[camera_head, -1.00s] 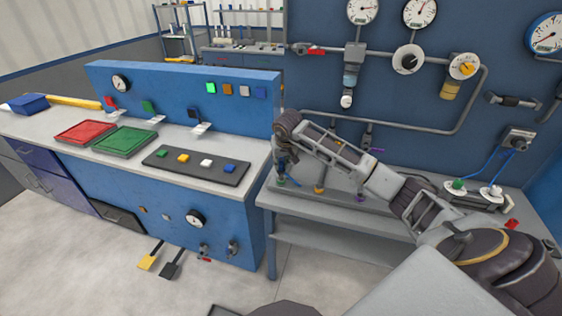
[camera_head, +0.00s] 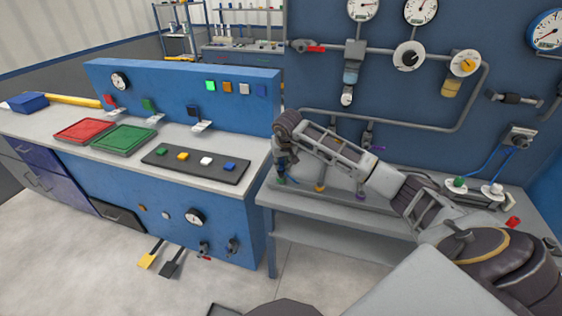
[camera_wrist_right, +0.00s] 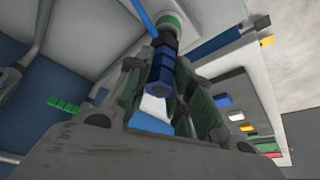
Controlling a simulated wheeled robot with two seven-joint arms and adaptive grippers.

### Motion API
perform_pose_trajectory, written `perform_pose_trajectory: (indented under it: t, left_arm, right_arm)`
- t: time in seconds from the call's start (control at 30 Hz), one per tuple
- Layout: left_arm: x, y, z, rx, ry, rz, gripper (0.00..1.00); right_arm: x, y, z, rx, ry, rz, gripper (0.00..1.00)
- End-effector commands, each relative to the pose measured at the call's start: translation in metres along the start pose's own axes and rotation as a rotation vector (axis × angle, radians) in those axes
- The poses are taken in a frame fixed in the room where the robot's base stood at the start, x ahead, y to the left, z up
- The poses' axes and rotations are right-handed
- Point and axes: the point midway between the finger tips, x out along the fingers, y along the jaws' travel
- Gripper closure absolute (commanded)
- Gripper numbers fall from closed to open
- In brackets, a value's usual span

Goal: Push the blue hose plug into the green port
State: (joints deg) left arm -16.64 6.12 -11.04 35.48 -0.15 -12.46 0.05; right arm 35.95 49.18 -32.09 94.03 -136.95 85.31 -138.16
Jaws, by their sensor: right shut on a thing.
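My right gripper (camera_head: 285,165) is low over the left end of the bench. In the right wrist view its fingers (camera_wrist_right: 161,72) are shut on the blue hose plug (camera_wrist_right: 161,70). The green port (camera_wrist_right: 172,24) shows just beyond the plug's far end and lines up with it closely. In the head view the green port (camera_head: 281,181) is right under the gripper. The plug is mostly hidden there by the fingers. I cannot tell whether the plug tip has entered the port. My left gripper is not in view.
Yellow (camera_head: 320,187) and purple (camera_head: 361,194) ports stand on the bench to the right of the green one. A blue control console (camera_head: 190,95) stands close on the left. Pipes and gauges (camera_head: 421,12) cover the wall behind.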

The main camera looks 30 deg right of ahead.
Motion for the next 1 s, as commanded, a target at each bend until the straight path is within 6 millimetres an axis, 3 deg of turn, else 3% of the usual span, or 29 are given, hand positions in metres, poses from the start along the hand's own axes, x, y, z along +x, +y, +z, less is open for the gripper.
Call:
perform_pose_trajectory:
  t: [1.0]
  left_arm:
    - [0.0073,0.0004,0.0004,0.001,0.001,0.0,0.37]
  right_arm:
    - [0.0091,0.0001,0.0036,0.0,0.001,0.0,1.0]
